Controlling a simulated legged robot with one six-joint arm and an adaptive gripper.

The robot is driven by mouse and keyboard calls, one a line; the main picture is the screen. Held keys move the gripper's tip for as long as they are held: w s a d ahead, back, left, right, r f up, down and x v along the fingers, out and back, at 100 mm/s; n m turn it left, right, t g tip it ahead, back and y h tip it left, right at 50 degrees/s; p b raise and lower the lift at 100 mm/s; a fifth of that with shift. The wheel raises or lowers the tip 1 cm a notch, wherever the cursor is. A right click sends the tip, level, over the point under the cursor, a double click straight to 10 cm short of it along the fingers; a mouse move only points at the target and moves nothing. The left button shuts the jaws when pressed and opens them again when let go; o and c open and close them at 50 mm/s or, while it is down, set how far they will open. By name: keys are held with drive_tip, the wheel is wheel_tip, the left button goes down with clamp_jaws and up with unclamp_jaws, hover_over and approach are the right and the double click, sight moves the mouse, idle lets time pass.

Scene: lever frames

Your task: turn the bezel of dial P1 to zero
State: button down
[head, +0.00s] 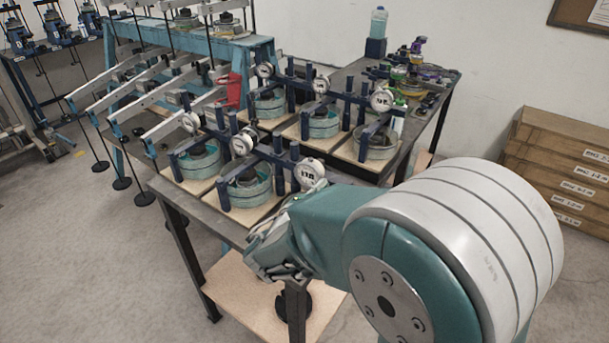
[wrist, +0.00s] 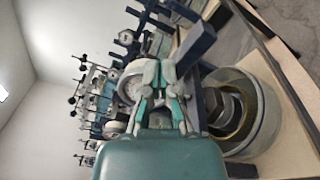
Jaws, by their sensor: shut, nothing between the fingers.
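Several white round dial gauges sit on blue frames over teal cells on the bench. The one nearest my arm is a dial (head: 309,172) at the front right. No P1 label can be read, so I cannot tell which dial is P1. In the wrist view a white dial (wrist: 131,84) lies just beyond and left of my gripper (wrist: 160,70), partly hidden by its fingers. My gripper is shut and empty, and I cannot tell whether it touches the dial. The dial's pointer and scale are too small or blurred to read.
A teal cell (wrist: 240,112) on a board stands right of my gripper in the wrist view. Blue posts (head: 280,165) rise close by the front dial. Weighted lever arms (head: 135,108) reach out at the left. Cardboard boxes (head: 560,165) are stacked at the right.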

sight(316, 172)
drive_tip(key=v, duration=0.4)
drive_tip(key=shift+s+a, duration=0.1)
drive_tip(key=shift+s, duration=0.2)
drive_tip(key=shift+w+d+r, duration=0.3)
drive_tip(key=shift+w+r, duration=0.15)
drive_tip(key=shift+w, duration=0.55)
drive_tip(key=shift+w+d+r, duration=0.3)
drive_tip(key=shift+w+r, duration=0.15)
drive_tip(key=shift+w, duration=0.55)
drive_tip(key=shift+w+d+r, duration=0.25)
drive_tip(key=shift+w+r, duration=0.2)
drive_tip(key=shift+w, duration=0.55)
drive_tip(key=shift+w+a+f, duration=0.1)
drive_tip(key=shift+a+f, duration=0.05)
drive_tip(key=shift+s+d+f, duration=0.15)
drive_tip(key=shift+d+f, duration=0.1)
drive_tip(key=shift+f, duration=0.2)
drive_tip(key=shift+s+d+f, duration=0.15)
drive_tip(key=shift+d+f, duration=0.05)
drive_tip(key=shift+f, duration=0.2)
drive_tip(key=shift+d, duration=0.15)
